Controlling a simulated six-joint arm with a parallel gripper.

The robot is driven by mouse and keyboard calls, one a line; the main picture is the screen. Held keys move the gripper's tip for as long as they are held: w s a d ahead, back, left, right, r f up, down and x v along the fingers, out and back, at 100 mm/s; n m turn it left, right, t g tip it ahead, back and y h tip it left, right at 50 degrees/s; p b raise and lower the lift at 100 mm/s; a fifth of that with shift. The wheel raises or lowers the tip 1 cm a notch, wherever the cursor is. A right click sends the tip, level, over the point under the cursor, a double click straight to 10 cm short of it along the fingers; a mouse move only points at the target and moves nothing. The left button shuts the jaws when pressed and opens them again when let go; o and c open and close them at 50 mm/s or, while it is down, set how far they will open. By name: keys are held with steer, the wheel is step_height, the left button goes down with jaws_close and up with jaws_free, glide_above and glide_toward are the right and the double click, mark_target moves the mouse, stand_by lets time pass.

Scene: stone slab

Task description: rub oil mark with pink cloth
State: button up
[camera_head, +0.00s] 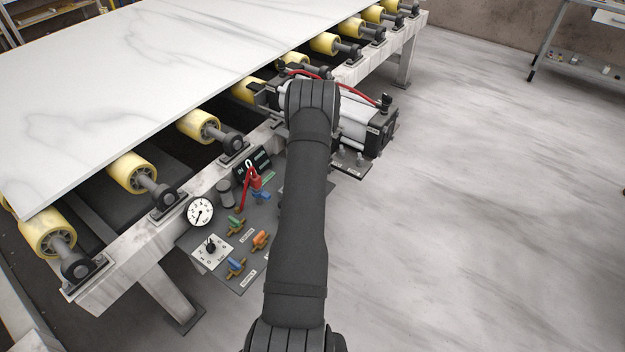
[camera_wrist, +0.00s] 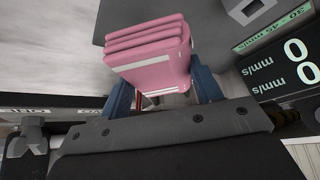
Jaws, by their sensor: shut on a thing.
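The pink cloth (camera_wrist: 158,62) is a folded, layered pad with a pale stripe, seen in the wrist view. My gripper (camera_wrist: 163,95) is shut on it, with a blue finger on each side. In the head view my arm hides the gripper and the cloth. The large white, grey-veined stone slab (camera_head: 130,75) lies on the roller frame at the upper left. I cannot make out an oil mark on the visible part of it.
Yellow rollers (camera_head: 132,172) line the slab's near edge. A control panel (camera_head: 262,215) with a gauge (camera_head: 200,211) and coloured valves sits left of my arm. A cylinder unit (camera_head: 362,130) stands to the right. A display (camera_wrist: 290,60) is close in the wrist view.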

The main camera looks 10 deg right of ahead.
steer(key=shift+r, duration=1.1)
steer(key=shift+r, duration=0.15)
steer(key=s+a+r, duration=0.4)
steer(key=s+r, duration=0.3)
steer(key=r, duration=0.2)
steer(key=s+a+r, duration=0.5)
steer(key=s+r, duration=0.3)
steer(key=r, duration=0.1)
steer(key=shift+s+r, duration=0.15)
steer(key=shift+r, duration=0.25)
